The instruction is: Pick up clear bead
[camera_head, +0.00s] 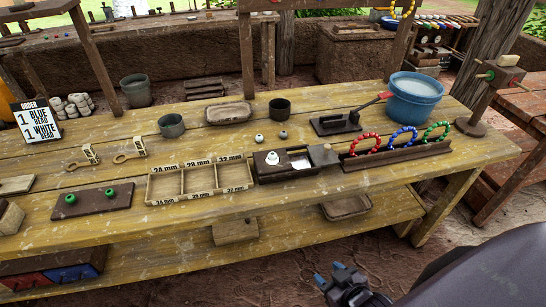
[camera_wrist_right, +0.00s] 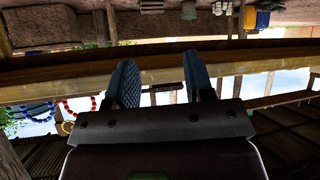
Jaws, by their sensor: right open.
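Two small pale beads lie on the table behind the dark wooden box: a left bead (camera_head: 259,138) and a right bead (camera_head: 283,134). My right gripper (camera_head: 329,273) is low in front of the table, below the tabletop edge and well away from the beads. In the right wrist view its two fingers (camera_wrist_right: 162,80) stand apart with nothing between them. My left gripper is not in view.
The wooden table (camera_head: 320,190) holds a three-part sorting tray (camera_head: 201,193), the dark box (camera_head: 285,176) with a white piece, a rack (camera_head: 398,156) of bead rings, a blue pot (camera_head: 414,105) and dark cups (camera_head: 279,108). An order sign (camera_head: 35,121) stands far left.

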